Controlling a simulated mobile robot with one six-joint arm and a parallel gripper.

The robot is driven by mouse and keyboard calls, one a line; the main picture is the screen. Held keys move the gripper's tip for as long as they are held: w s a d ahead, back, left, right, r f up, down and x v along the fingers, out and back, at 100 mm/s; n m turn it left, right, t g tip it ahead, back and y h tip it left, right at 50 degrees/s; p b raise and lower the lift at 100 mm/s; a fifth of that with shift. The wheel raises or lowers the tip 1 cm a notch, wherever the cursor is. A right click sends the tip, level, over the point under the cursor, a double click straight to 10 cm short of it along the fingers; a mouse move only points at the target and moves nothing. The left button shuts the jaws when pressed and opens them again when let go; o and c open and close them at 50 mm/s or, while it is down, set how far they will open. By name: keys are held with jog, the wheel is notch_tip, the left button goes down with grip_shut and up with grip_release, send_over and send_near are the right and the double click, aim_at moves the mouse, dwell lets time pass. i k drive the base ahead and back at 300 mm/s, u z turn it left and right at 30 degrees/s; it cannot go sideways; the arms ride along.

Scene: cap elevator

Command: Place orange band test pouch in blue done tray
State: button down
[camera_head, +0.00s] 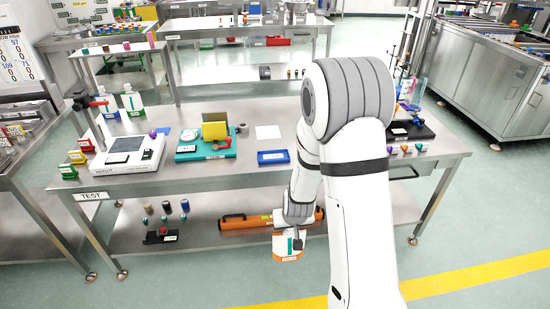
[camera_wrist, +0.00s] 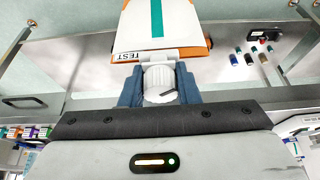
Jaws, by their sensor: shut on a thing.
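My gripper (camera_wrist: 160,88) is shut on the white spout of the orange band test pouch (camera_wrist: 178,28), with its blue fingers on either side of the spout. The pouch is white with an orange edge, a teal stripe and a "TEST" label. In the head view the pouch (camera_head: 287,248) hangs below my gripper, in front of the test table and lower than its top; my arm covers part of this area. The blue tray (camera_head: 273,157) lies on the table top, left of my arm, and looks empty.
The steel test table (camera_head: 230,179) carries a white scale (camera_head: 130,155) and a teal device (camera_head: 206,145) left of the tray. Two other pouches (camera_head: 132,102) stand at the back left. An orange bar (camera_head: 245,221) lies on the lower shelf. A white sheet (camera_head: 268,132) lies behind the tray.

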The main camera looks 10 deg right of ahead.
aim_at(273, 157)
jog(key=u, duration=0.05)
jog(key=i, duration=0.9)
